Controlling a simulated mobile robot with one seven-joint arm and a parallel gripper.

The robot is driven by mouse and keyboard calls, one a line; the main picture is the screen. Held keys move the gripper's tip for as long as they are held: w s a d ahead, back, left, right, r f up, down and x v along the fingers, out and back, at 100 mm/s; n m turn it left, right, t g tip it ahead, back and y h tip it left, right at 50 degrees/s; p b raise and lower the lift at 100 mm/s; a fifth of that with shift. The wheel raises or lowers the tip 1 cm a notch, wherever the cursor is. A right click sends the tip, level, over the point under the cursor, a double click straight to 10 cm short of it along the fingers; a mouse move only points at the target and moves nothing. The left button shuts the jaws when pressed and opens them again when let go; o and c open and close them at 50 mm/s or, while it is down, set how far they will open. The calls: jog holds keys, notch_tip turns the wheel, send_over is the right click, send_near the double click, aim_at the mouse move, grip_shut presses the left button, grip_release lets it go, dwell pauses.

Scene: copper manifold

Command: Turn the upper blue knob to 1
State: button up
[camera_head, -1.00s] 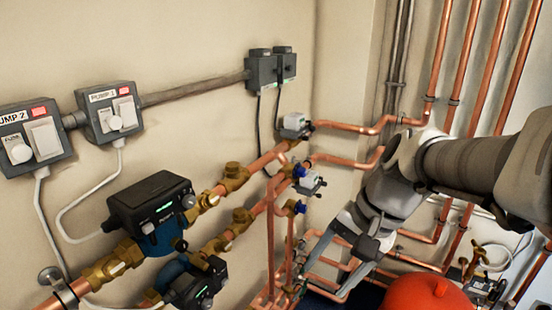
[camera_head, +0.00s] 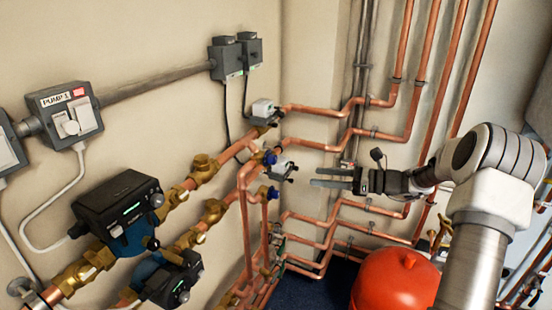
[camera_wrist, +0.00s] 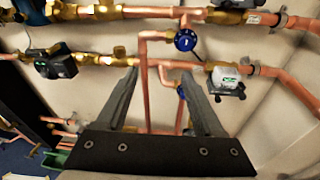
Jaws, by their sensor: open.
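The upper blue knob (camera_head: 270,158) sits on the copper pipework left of my gripper in the head view. In the wrist view the upper blue knob (camera_wrist: 186,40) faces me, with pale marks on its face too small to read. A lower blue knob (camera_head: 272,193) is below it; in the wrist view it is partly hidden by my right finger. My gripper (camera_head: 312,176) is open and empty, its fingers pointing left toward the knobs, apart from them. In the wrist view the fingers (camera_wrist: 160,82) stand below the upper knob with a wide gap between them.
A grey valve actuator (camera_head: 285,170) is close beside the knobs, near my fingertips. Another actuator (camera_head: 263,110) is above. Copper pipes (camera_head: 345,150) run behind my gripper. Black pumps (camera_head: 120,210) are at left. A red vessel (camera_head: 395,285) stands below my arm.

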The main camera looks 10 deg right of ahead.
aim_at(276, 160)
jog(key=w+d+f+m+t, duration=0.1)
jog(key=w+d+m+t, duration=0.1)
jog(key=d+m, duration=0.15)
jog(key=shift+n, duration=0.45)
jog(key=p+x, duration=0.1)
jog(key=x, duration=1.6)
jog(key=shift+w+d+r+p, duration=0.1)
jog(key=shift+r+p, duration=0.05)
jog(key=shift+p, duration=0.15)
grip_shut()
